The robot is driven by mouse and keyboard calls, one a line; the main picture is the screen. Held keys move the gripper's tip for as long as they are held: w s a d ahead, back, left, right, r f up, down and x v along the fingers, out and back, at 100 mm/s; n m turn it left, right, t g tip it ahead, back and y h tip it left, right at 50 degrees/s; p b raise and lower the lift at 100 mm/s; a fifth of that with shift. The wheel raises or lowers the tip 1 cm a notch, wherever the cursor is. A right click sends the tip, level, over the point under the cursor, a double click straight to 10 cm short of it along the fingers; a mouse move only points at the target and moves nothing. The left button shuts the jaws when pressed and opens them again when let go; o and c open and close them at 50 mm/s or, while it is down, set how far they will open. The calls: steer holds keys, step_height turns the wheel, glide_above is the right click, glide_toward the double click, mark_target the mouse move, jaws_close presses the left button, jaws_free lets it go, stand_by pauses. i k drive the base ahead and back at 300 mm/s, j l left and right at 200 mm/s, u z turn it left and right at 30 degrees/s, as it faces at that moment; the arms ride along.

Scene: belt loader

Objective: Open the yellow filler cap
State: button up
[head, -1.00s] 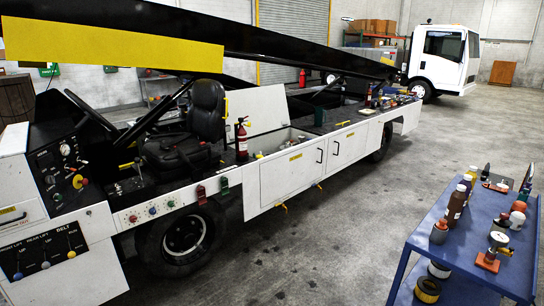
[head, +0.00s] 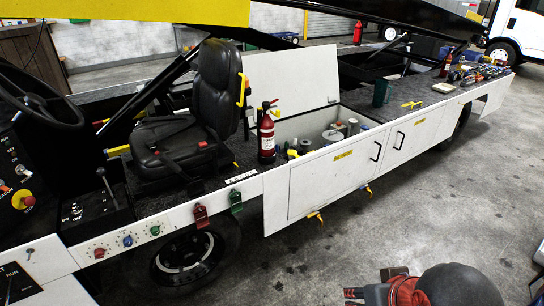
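The belt loader's open bay (head: 345,108) has its white lid (head: 290,78) raised behind it. Inside are several round fittings, among them a grey one (head: 332,136). A small yellow piece (head: 293,153) shows at the bay's near left corner; I cannot tell whether it is the yellow filler cap. My arm shows at the bottom right, with a dark rounded link and red and black parts towards my gripper (head: 362,294). The gripper is partly cut off by the lower edge, well apart from the bay, and its fingers are unclear.
A red extinguisher (head: 267,136) stands left of the bay, beside the black seat (head: 215,90). A yellow handle (head: 412,104) lies on the deck to the right. Yellow-handled valves (head: 316,215) hang under the white side panel (head: 335,180). Open floor (head: 460,200) lies in front.

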mark_target(290, 152)
steer(key=i+l+u, duration=0.1)
steer(key=i, duration=0.45)
steer(key=i+l+u, duration=0.1)
steer(key=i, duration=0.4)
steer(key=i+l+u, duration=0.1)
steer(key=i+l, duration=0.25)
steer(key=i, duration=0.2)
steer(key=i+l, duration=0.25)
steer(key=i, duration=0.25)
steer(key=i+l+u, duration=0.15)
steer(key=i, duration=0.35)
steer(key=l, duration=0.1)
